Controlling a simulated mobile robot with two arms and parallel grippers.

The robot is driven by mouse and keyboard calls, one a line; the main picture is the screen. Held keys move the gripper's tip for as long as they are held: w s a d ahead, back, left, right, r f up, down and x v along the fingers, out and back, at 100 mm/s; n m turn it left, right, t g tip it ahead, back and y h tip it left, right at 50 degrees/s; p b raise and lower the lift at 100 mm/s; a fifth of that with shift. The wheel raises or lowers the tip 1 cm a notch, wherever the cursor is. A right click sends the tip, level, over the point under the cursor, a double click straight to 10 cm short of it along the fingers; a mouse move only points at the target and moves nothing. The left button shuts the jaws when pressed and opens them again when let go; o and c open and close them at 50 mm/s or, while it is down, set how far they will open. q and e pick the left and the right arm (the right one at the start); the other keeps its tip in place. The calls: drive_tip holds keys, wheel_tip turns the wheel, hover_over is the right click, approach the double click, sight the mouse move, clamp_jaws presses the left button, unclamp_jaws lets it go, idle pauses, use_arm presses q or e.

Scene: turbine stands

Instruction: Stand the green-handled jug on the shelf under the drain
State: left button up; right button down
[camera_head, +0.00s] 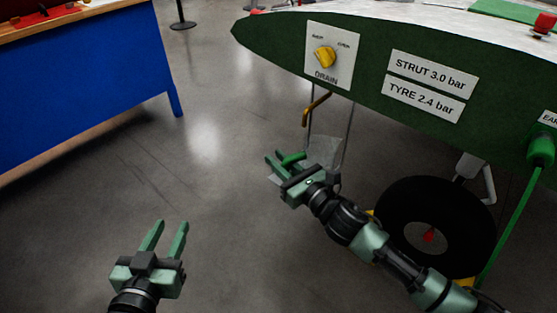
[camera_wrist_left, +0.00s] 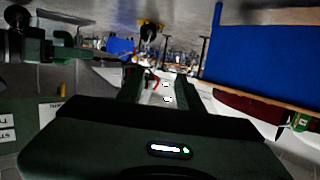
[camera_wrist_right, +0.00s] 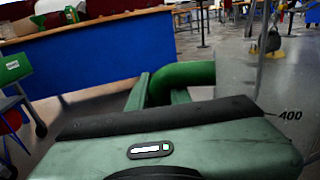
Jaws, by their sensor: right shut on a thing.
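The clear jug (camera_head: 326,152) is below the drain spout, its green handle (camera_head: 292,159) pointing left. My right gripper (camera_head: 276,165) is shut on the handle, which also shows between its fingers in the right wrist view (camera_wrist_right: 182,76). A "400" mark (camera_wrist_right: 290,114) shows on the jug's clear side there. The brass drain spout (camera_head: 316,108) hangs under the green body, below the yellow drain knob (camera_head: 325,57). Thin rods (camera_head: 348,118) hang by the jug; the shelf is hard to make out, and I cannot tell whether the jug touches it. My left gripper (camera_head: 170,224) is open and empty.
A black wheel (camera_head: 436,205) stands right of the jug, near my right arm. A green hose (camera_head: 505,220) hangs at the far right. A blue workbench (camera_head: 80,85) stands at the left. The grey floor between bench and green body is clear.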

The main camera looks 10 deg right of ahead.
sight(307, 165)
use_arm(q)
drive_tip(key=shift+w+d+r, duration=0.1)
drive_tip(key=shift+w+r, duration=0.05)
drive_tip(key=shift+r, duration=0.3)
use_arm(e)
drive_tip(key=shift+f, duration=0.15)
idle(0.3)
use_arm(q)
drive_tip(key=shift+r+t, duration=0.3)
drive_tip(key=shift+t, duration=0.1)
drive_tip(key=shift+d, duration=0.1)
use_arm(e)
drive_tip(key=shift+f, duration=0.1)
use_arm(q)
drive_tip(key=shift+w+r, duration=0.1)
drive_tip(key=shift+r, duration=0.1)
use_arm(e)
drive_tip(key=c, duration=1.2)
unclamp_jaws()
drive_tip(key=shift+o, duration=0.7)
drive_tip(key=shift+v, duration=1.55)
use_arm(q)
drive_tip(key=shift+s+a+f+g, duration=0.2)
drive_tip(key=shift+f+g, duration=0.1)
drive_tip(key=shift+f, duration=0.3)
drive_tip(key=shift+s+a+f+g, duration=0.15)
drive_tip(key=shift+f+g, duration=0.15)
drive_tip(key=shift+f, duration=0.3)
use_arm(e)
drive_tip(key=shift+v, duration=1.95)
